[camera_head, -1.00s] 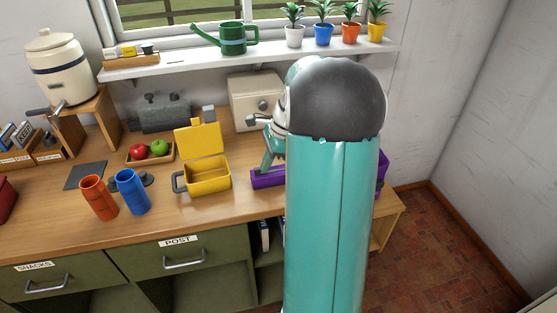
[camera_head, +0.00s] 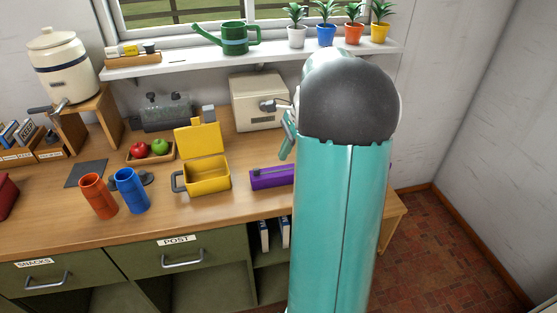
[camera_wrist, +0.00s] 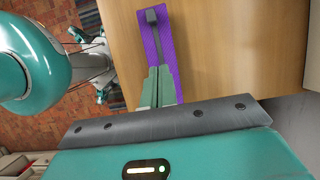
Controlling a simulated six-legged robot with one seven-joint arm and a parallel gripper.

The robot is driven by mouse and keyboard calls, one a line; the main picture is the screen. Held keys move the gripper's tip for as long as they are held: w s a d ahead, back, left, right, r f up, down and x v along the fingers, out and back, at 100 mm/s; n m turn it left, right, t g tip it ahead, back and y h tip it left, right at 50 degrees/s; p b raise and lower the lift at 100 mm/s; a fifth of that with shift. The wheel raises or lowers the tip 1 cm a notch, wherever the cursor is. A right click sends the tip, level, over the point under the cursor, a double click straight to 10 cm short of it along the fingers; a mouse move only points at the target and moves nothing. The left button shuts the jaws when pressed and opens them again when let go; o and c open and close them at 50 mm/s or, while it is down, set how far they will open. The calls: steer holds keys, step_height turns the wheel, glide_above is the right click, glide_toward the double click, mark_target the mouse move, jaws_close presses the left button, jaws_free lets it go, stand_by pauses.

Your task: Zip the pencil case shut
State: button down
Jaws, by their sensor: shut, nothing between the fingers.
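The purple pencil case (camera_head: 268,179) lies on the wooden counter, right of the yellow lunch box. My arm hides its right part in the head view. In the wrist view the case (camera_wrist: 167,42) is a purple strip with a dark grey slider or tab (camera_wrist: 151,16) at the top of the picture. My gripper (camera_wrist: 158,70) is shut and empty, its green fingers overlapping the near part of the case in that view, apart from the tab. In the head view one finger shows above the counter, behind the case. I cannot tell how far the zip is closed.
An open yellow lunch box (camera_head: 208,178) stands left of the case, with blue (camera_head: 132,190) and orange (camera_head: 98,196) cups beyond it. A cream box (camera_head: 258,101) stands behind, against the wall. Potted plants and a green watering can (camera_head: 233,39) stand on the shelf above.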

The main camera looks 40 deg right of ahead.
steer(key=v, duration=0.6)
stand_by(0.4)
